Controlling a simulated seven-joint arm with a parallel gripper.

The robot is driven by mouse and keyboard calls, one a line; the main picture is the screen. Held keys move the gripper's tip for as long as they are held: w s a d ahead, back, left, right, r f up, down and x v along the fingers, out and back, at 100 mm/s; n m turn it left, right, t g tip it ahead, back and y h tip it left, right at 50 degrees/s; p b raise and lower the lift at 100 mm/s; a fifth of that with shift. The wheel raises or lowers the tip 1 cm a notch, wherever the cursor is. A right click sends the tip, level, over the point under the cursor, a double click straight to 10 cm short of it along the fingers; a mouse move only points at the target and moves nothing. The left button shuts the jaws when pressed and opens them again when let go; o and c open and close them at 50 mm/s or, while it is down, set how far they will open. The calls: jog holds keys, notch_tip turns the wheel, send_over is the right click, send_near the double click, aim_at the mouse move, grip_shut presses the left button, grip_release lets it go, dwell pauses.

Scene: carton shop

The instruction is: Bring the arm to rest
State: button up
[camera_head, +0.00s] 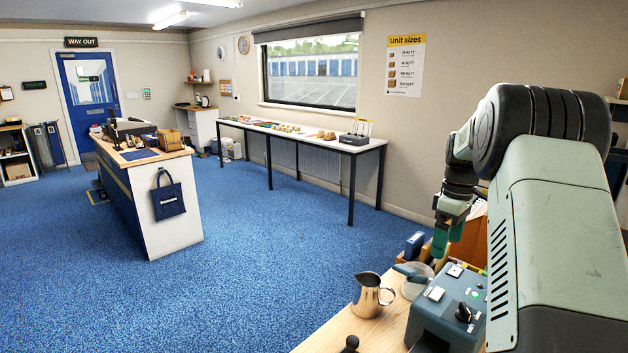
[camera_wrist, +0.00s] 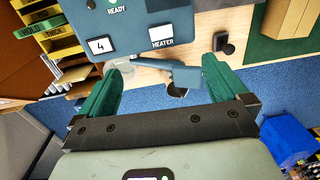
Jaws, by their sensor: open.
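My gripper (camera_head: 441,240) hangs from my arm at the right of the head view, fingers pointing down, above the back of the wooden bench. In the wrist view its two green fingers (camera_wrist: 160,66) are spread wide apart, with nothing held between them. Beyond the fingertips is a blue-grey handled tool (camera_wrist: 180,77) on the bench; whether anything touches it is hard to tell, but it looks apart from the fingers. My arm is bent and raised at the right side of the head view.
A blue-grey machine (camera_head: 452,305) with a HEATER label stands on the bench (camera_head: 335,338), close to my arm. A metal jug (camera_head: 368,296) stands left of it. Yellow labelled shelving (camera_wrist: 50,42) and a blue bin (camera_wrist: 289,138) are nearby.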

send_over(435, 296)
notch_tip(435, 296, down, 5)
jog(key=shift+t+h, duration=0.3)
notch_tip(435, 296, down, 6)
jog(key=shift+f, duration=0.2)
jog(key=shift+r, duration=1.55)
